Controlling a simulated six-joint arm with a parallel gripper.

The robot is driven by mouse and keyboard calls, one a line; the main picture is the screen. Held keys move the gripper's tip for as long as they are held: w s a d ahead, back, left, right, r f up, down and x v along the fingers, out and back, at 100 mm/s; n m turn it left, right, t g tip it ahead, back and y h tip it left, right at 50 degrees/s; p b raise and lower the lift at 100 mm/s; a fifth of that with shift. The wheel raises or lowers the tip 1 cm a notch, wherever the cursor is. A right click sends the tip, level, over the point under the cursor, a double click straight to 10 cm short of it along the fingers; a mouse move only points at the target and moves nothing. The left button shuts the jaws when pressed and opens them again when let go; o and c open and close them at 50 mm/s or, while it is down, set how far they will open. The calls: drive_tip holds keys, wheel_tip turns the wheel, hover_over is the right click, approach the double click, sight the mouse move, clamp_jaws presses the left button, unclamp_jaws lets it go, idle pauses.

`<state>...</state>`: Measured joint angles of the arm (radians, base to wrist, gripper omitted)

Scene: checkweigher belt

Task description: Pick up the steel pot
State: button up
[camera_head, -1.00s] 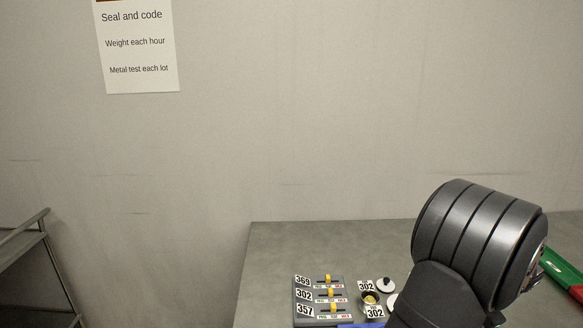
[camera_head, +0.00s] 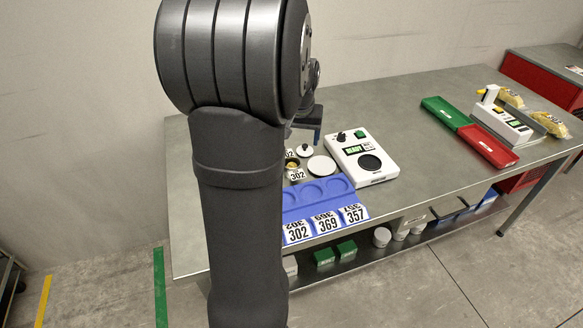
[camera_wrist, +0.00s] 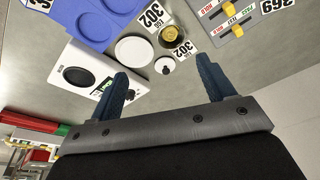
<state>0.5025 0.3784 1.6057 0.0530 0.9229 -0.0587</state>
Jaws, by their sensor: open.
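A small round pot (camera_wrist: 171,34) with yellow contents stands near the top of the wrist view, beside 302 tags; it also shows in the head view (camera_head: 292,164), partly behind my arm. I take it for the steel pot, though its metal is hard to make out. A white lid with a dark knob (camera_wrist: 165,66) lies beside it, and a plain white disc (camera_wrist: 134,50) lies to its left. My gripper (camera_wrist: 162,68) is open and empty, its two blue fingers spread wide, above and apart from these things. In the head view, my arm hides much of the gripper.
A blue tray (camera_head: 312,190) with round recesses and number cards lies in front. A white scale (camera_head: 378,174) reading READY stands to the right. A grey slider board (camera_wrist: 238,14) is beside the pot. Green and red trays (camera_head: 445,110) lie further right; bare table lies between.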

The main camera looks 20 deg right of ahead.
drive_tip(key=shift+n, duration=0.5)
drive_tip(key=x, duration=0.5)
drive_tip(key=w+a+x, duration=0.1)
drive_tip(key=x, duration=1)
drive_tip(key=shift+w+a+f, duration=0.25)
drive_tip(key=shift+w, duration=0.1)
drive_tip(key=c, duration=1)
drive_tip(key=shift+c, duration=0.4)
drive_tip(key=shift+r, duration=0.1)
